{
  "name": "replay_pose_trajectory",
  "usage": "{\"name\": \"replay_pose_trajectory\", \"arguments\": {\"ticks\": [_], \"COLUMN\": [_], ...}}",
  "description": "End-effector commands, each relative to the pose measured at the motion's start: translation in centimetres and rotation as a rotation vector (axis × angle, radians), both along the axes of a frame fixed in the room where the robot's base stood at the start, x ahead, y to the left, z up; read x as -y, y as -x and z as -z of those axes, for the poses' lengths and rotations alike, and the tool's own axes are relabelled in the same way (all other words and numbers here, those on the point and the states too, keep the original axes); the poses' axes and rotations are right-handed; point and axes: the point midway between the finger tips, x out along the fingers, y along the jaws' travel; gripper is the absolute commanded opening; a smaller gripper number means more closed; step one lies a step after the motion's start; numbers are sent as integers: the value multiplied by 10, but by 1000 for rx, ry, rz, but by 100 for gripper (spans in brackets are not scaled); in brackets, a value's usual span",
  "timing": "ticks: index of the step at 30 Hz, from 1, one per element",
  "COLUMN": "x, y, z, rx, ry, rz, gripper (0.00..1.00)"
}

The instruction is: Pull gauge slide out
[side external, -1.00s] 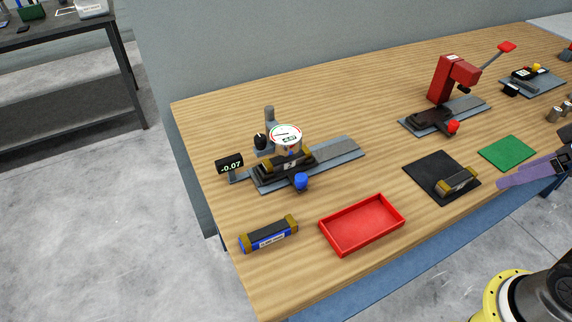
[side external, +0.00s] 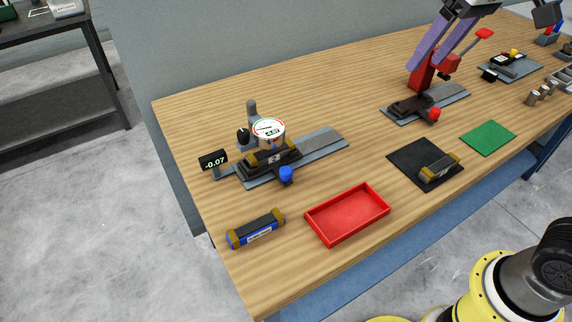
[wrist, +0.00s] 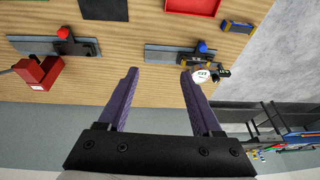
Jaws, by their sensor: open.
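The gauge stand (side external: 252,112) is at the left of the table, its round white dial (side external: 268,129) over a dark slide (side external: 270,158) on a grey rail (side external: 322,142). A blue knob (side external: 286,174) is at the slide's front. A small display (side external: 213,160) beside it reads -0.07. In the wrist view the dial (wrist: 201,77) and blue knob (wrist: 203,46) are near the right finger. My gripper (side external: 428,68) is open and empty, high by the red press, well right of the gauge. Both purple fingers show in the wrist view (wrist: 159,72), with only table between them.
The red press (side external: 430,72) with a red knob (side external: 434,114) stands behind and around my fingers in the side view. A red tray (side external: 347,214), a blue and gold block (side external: 256,230), a black mat (side external: 408,172) and a green mat (side external: 488,138) lie in front.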

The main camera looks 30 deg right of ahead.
Motion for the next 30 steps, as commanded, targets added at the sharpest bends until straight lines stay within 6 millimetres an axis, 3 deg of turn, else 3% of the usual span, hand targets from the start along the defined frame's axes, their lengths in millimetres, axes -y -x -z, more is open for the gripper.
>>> {"name": "replay_pose_trajectory", "arguments": {"ticks": [3, 8, 15, 21, 30], "x": [-29, -71, -140, -170, -177], "y": [-43, -90, -137, -140, -136], "z": [6, 29, 91, 138, 167], "rx": [-60, -133, -238, -312, -328], "ry": [6, 21, 60, 93, 101], "rz": [-41, -95, -192, -243, -257], "gripper": [66, 66, 66, 66, 66]}}
